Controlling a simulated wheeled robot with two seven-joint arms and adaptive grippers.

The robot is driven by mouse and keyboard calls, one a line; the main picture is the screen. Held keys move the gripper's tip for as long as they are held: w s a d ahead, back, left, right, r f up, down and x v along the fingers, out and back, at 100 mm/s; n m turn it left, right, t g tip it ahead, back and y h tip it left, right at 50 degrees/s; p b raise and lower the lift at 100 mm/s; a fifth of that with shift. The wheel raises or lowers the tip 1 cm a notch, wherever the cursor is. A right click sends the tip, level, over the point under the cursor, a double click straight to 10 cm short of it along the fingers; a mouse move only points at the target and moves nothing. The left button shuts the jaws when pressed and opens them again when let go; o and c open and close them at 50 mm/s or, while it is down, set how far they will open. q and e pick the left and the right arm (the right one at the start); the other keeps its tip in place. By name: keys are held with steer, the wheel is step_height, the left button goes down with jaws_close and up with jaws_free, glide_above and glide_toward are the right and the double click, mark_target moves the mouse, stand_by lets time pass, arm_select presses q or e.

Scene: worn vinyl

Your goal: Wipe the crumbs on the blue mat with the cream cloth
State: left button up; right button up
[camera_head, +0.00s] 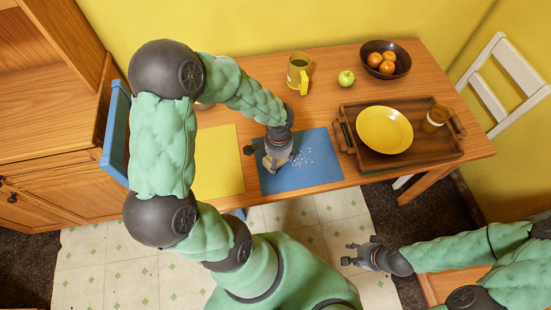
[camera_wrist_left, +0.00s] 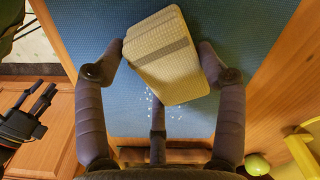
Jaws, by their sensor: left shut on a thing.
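The blue mat (camera_head: 312,178) lies flat near the front edge of the table, left of the tray. White crumbs (camera_head: 306,158) are scattered on its middle and upper right; some also show past the cloth in the left wrist view (camera_wrist_left: 149,97). My left gripper (camera_head: 272,158) is over the left part of the mat, shut on the cream cloth (camera_wrist_left: 162,55), a folded pad with a greyish stripe, held between its fingers. I cannot tell whether the cloth touches the mat. My right gripper (camera_head: 347,254) is empty, fingers apart, off the table's front edge.
A yellow mat (camera_head: 218,165) lies to the left. A wooden tray (camera_head: 362,148) with a yellow plate (camera_head: 384,130) and a jar (camera_head: 435,118) stands to the right. Behind are a mug (camera_head: 298,72), a green apple (camera_head: 346,78) and a dark bowl of oranges (camera_head: 403,57).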

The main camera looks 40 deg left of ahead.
mark_target(322, 157)
arm_select(q)
steer(key=shift+w+d+b, duration=0.3)
steer(key=shift+w+d, duration=1.15)
steer(key=shift+w, duration=0.3)
steer(key=shift+w+d, duration=0.6)
steer(key=shift+w, duration=0.15)
steer(key=shift+w+d+b, duration=0.3)
steer(key=shift+w+d, duration=0.85)
steer(key=shift+w, duration=0.15)
steer(key=shift+w+d, duration=1.8)
steer(key=shift+w, duration=0.25)
step_height(322, 157, up, 7)
steer(key=p, duration=0.5)
